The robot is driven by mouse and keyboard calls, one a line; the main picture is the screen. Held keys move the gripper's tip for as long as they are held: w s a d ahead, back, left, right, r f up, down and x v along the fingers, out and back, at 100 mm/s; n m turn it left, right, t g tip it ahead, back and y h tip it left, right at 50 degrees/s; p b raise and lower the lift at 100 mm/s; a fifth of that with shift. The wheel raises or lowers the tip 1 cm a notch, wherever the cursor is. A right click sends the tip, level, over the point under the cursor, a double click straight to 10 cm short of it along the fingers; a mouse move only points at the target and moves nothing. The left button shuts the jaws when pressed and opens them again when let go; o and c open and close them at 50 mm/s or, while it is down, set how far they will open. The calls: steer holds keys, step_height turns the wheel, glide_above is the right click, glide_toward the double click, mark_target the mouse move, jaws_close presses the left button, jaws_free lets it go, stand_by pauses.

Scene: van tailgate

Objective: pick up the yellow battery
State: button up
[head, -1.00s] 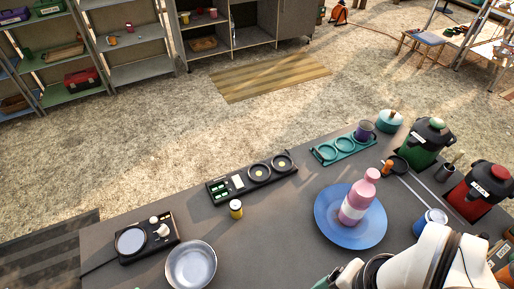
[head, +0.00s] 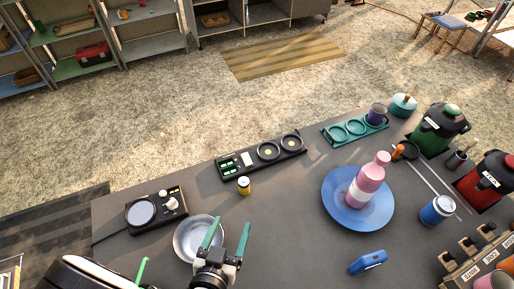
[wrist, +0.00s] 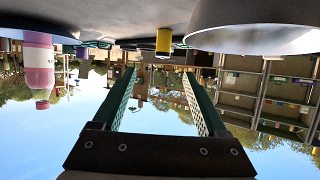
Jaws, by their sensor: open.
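In the wrist view, which is upside down, the battery (wrist: 164,42) shows at the top centre, beyond the fingertips. My gripper (head: 228,238) has green fingers, spread apart and empty. It is over the near part of the table, in front of the battery and overlapping the right edge of the metal bowl in the picture. The fingers also show in the wrist view (wrist: 158,80).
The metal bowl (head: 186,240) is left of the gripper, with a black device with a round pad (head: 140,212) beyond it. A pink bottle (head: 366,182) stands on a blue plate (head: 335,210) to the right. A blue object (head: 368,262) lies nearer. Table between battery and plate is clear.

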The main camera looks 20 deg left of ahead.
mark_target(242, 188)
steer(key=x, duration=1)
steer(key=a+x, duration=0.1)
steer(key=x, duration=0.4)
steer(key=shift+d+r, duration=0.1)
steer(key=shift+r, duration=0.15)
jaws_close()
